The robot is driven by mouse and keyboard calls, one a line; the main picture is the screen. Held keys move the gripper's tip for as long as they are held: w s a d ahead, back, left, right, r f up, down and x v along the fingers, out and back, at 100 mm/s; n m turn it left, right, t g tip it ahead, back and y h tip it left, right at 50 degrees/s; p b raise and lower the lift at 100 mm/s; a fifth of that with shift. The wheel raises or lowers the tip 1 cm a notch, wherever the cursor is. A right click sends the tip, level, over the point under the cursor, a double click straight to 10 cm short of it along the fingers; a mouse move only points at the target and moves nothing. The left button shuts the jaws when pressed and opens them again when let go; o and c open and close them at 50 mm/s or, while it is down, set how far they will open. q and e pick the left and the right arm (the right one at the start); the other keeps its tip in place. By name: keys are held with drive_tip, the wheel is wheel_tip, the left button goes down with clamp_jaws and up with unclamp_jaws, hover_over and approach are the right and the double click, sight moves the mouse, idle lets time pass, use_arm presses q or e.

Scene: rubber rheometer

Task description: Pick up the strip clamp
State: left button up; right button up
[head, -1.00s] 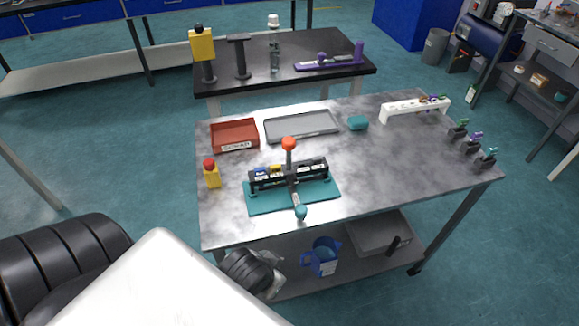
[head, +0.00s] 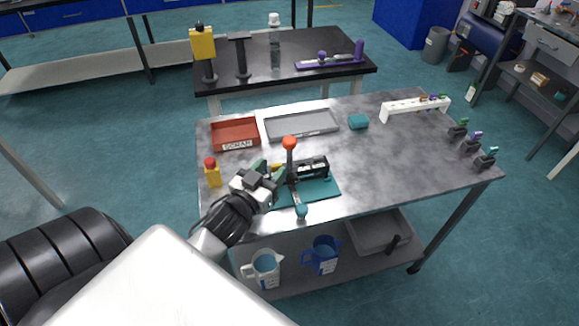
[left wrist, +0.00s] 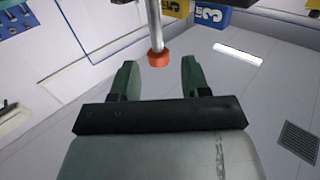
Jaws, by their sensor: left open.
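The strip clamp appears to be the black fixture (head: 315,167) on a teal base plate (head: 325,190), with an upright lever topped by an orange knob (head: 289,143) and a teal-ended handle (head: 301,211) at the front. My left gripper (head: 270,170) is open at the fixture's left part, hiding it. In the left wrist view the open green fingers (left wrist: 159,70) show a metal rod with an orange-red end (left wrist: 159,58) between them in the picture; contact cannot be told. Numbered yellow (left wrist: 174,7) and blue (left wrist: 210,16) blocks show beyond. My right gripper is not in view.
A yellow block with a red button (head: 212,173) stands left of the fixture. A red tray (head: 236,133), a grey tray (head: 301,124) and a teal object (head: 358,121) lie behind. A white rack (head: 415,108) and small dark stands (head: 470,147) are at right. The table's right middle is clear.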

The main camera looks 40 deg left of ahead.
sight(288, 153)
use_arm(q)
drive_tip(key=w, duration=0.4)
drive_tip(key=shift+w+a, duration=0.15)
drive_tip(key=shift+w, duration=0.25)
drive_tip(key=w+p, duration=0.1)
drive_tip(key=w, duration=0.4)
drive_tip(key=shift+w+f+p, duration=0.1)
drive_tip(key=shift+p, duration=0.2)
clamp_jaws()
